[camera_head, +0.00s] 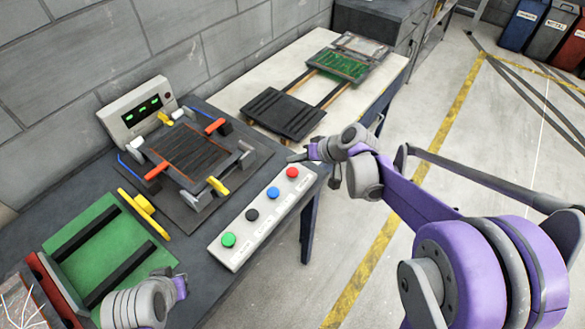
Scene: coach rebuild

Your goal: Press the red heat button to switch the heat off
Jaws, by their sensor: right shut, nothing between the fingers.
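The red heat button (292,172) is the farthest button on a pale control strip (240,245). Blue, black and green buttons follow it toward the near end. My right gripper (293,158) is shut and empty. Its dark fingertips show just behind the red button in the head view, close to it, with a small gap in the picture. I cannot tell its height above the strip. My left arm's end (178,284) shows at the bottom left, over the near bench by the green mat, well away from the button. Its fingers cannot be made out.
A clamp frame (245,150) with coloured levers stands behind the strip. A control box (140,112) with a green-lit display is by the wall. A pale table (235,90) holds a dark plate and a green board. Floor to the right is open.

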